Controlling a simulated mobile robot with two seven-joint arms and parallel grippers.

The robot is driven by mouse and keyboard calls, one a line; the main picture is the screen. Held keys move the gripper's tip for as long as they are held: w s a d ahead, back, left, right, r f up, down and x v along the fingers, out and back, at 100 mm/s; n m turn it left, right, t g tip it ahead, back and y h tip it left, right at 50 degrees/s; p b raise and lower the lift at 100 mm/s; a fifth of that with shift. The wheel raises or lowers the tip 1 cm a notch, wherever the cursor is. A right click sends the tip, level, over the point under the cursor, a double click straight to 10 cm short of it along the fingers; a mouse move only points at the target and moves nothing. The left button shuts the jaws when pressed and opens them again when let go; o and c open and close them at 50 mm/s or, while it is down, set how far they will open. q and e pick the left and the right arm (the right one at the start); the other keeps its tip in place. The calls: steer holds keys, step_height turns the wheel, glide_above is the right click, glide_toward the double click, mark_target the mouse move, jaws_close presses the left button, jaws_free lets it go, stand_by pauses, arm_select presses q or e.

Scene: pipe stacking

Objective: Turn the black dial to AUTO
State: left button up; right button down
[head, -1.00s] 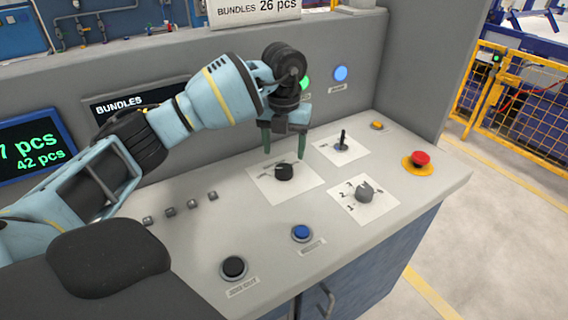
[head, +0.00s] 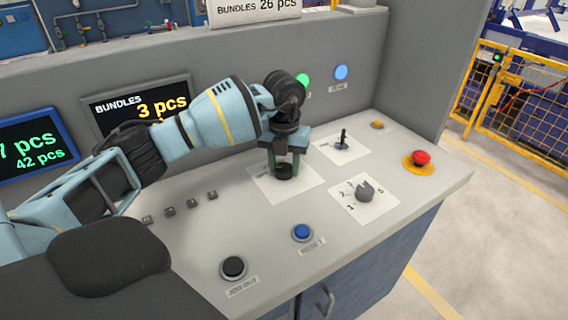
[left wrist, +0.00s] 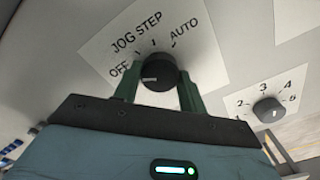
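The black dial (left wrist: 158,72) sits on a white label plate (left wrist: 207,62) marked OFF, JOG, STEP and AUTO. A pale mark on the dial's face lies on its left side, toward the OFF end. AUTO is at the upper right of the plate. In the head view the dial (head: 284,172) is partly covered by my left gripper (head: 284,168), which points down from above. Its two green fingers, also in the left wrist view (left wrist: 159,80), are shut on opposite sides of the dial. My right gripper is not in view.
A grey numbered dial (head: 365,192) is to the right, and a small black lever (head: 343,140) is behind it. A red mushroom button (head: 420,158) is at the far right. Blue (head: 302,232) and black (head: 233,267) buttons are at the front.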

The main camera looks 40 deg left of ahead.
arm_select(q)
steer(key=c, duration=0.3)
